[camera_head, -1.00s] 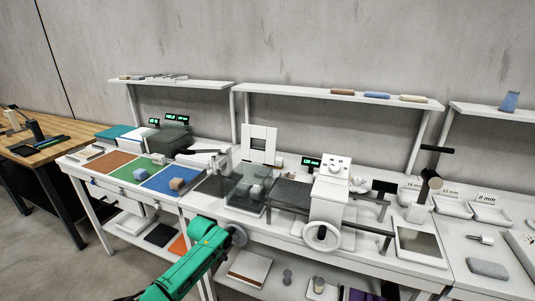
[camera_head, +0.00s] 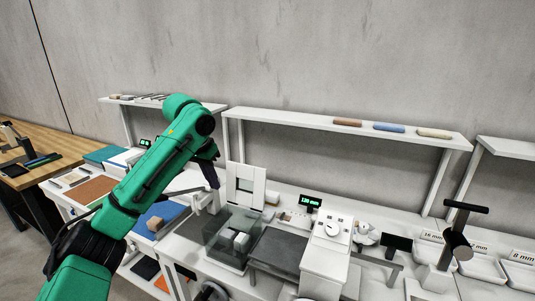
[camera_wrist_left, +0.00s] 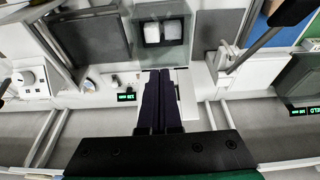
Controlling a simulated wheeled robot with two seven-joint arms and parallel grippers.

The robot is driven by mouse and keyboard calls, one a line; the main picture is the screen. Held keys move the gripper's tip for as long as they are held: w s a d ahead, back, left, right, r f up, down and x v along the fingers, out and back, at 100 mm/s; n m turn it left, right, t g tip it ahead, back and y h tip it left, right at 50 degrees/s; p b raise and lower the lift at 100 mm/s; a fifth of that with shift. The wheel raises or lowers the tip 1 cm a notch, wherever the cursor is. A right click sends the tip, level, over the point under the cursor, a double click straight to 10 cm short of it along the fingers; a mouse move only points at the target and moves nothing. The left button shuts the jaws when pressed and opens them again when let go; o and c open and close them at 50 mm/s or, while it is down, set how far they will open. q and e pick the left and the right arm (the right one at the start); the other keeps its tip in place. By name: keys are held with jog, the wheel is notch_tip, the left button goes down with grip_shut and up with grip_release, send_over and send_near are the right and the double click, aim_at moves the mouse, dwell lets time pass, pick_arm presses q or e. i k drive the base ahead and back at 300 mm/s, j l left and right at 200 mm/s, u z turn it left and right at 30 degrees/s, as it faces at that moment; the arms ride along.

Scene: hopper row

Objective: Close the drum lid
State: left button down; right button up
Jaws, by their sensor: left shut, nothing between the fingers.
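A clear-walled box (camera_head: 232,240), which I take to be the drum, stands on the bench with pale blocks (camera_head: 241,240) inside. Its top looks open. A white panel with a square window (camera_head: 245,187), apparently the lid, stands upright at the box's back edge. My left gripper (camera_head: 213,184) is shut and empty, its dark fingers pointing down just left of the panel. In the left wrist view the shut fingers (camera_wrist_left: 161,74) end near the box (camera_wrist_left: 161,52), and a pale edge, perhaps the panel, shows beside them. I cannot tell whether they touch it. My right gripper is out of view.
A white machine with a dial (camera_head: 327,250) and a dark plate (camera_head: 280,249) stand right of the box. A pale lever arm (camera_head: 187,190) lies close to my left gripper. A wall shelf (camera_head: 300,120) runs behind. A green-lit display (camera_head: 311,202) stands at the back.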

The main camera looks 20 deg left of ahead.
aim_at(255, 200)
jog(key=i, duration=0.85)
